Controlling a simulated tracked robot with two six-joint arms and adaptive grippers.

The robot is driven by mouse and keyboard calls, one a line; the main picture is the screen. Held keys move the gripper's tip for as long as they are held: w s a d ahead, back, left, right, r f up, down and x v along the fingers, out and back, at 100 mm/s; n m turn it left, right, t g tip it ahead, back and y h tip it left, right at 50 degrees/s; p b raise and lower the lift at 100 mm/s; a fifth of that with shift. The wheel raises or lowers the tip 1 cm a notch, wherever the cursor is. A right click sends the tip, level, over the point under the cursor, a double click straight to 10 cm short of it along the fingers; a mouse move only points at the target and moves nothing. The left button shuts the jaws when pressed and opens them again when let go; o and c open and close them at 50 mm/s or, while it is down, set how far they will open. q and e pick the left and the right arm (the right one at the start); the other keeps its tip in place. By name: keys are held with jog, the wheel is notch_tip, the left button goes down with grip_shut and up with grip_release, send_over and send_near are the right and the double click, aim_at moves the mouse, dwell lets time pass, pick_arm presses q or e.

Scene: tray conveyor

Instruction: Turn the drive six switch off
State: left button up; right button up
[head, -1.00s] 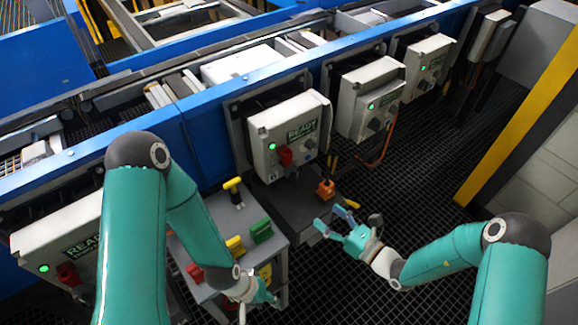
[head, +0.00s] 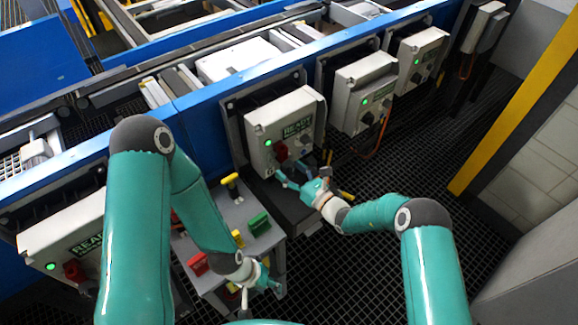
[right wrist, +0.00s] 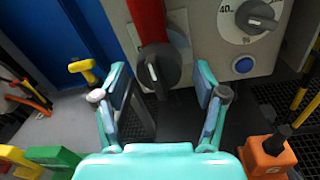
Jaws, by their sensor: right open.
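The middle grey drive box (head: 285,110) has a READY label, a lit green light (head: 268,143) and a red switch (head: 281,153) on its front. I cannot read a drive number. In the right wrist view the red part of the switch (right wrist: 147,20) runs down to a dark knob (right wrist: 160,66) with a pale mark. My right gripper (head: 292,178) is open just below the switch; in its wrist view the fingers (right wrist: 161,92) stand either side of the knob, apparently without touching. My left gripper (head: 268,278) is low, beside the small grey stand; its fingers are unclear.
A dial (right wrist: 258,17) and a blue button (right wrist: 243,65) sit right of the switch. The grey stand (head: 232,212) holds a yellow handle (head: 230,181), a green block (head: 259,223) and a red block (head: 198,263). An orange block (right wrist: 268,155) lies close to my right gripper. More drive boxes line the blue conveyor.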

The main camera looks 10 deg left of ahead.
jog(key=shift+x, duration=0.85)
